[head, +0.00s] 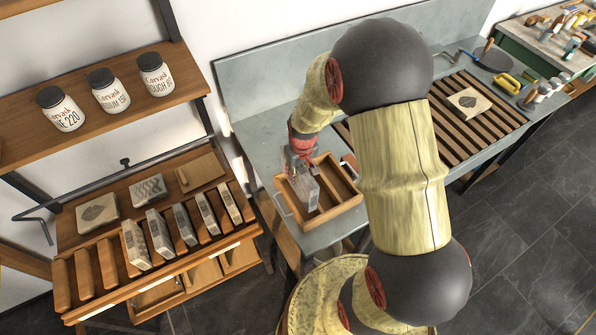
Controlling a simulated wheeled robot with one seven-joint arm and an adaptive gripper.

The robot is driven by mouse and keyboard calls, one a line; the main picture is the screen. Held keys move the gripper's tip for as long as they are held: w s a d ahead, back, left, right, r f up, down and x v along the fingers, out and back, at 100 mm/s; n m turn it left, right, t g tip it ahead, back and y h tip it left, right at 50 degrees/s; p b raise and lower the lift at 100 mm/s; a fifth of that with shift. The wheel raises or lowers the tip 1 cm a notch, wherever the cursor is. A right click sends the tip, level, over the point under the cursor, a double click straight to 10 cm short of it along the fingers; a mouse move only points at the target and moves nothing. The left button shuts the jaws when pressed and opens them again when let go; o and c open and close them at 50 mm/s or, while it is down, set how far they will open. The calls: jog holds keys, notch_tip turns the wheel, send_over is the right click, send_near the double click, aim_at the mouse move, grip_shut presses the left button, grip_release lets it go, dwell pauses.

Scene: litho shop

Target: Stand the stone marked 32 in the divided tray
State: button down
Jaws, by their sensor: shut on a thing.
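My gripper (297,158) is shut on a grey stone (305,188) and holds it upright at the left part of the divided tray (346,203). The stone's marking cannot be read here. Its lower end is at or inside the left compartment; I cannot tell whether it touches the tray floor. The wooden tray sits at the front left of the grey bench and has a metal handle (283,205) on its left end. My arm covers part of its right side.
A wooden rack (85,270) at left holds several upright stones (160,232), with empty slots at its left. Jars (109,90) stand on the shelf above. A slatted board (480,125) with a stone (468,102) lies on the bench at right.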

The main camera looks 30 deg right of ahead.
jog(key=shift+w+f+b, duration=0.15)
jog(key=shift+f+b, duration=1.15)
jog(key=shift+f, duration=0.55)
jog(key=shift+w+f+b, duration=0.1)
jog(key=shift+f+b, duration=1.2)
jog(key=shift+f, duration=0.5)
jog(key=shift+f+b, duration=0.3)
jog(key=shift+f, duration=0.15)
jog(key=c, duration=1.9)
grip_release()
jog(key=o, duration=0.5)
jog(key=shift+s+f, duration=0.15)
jog(key=shift+s, duration=0.05)
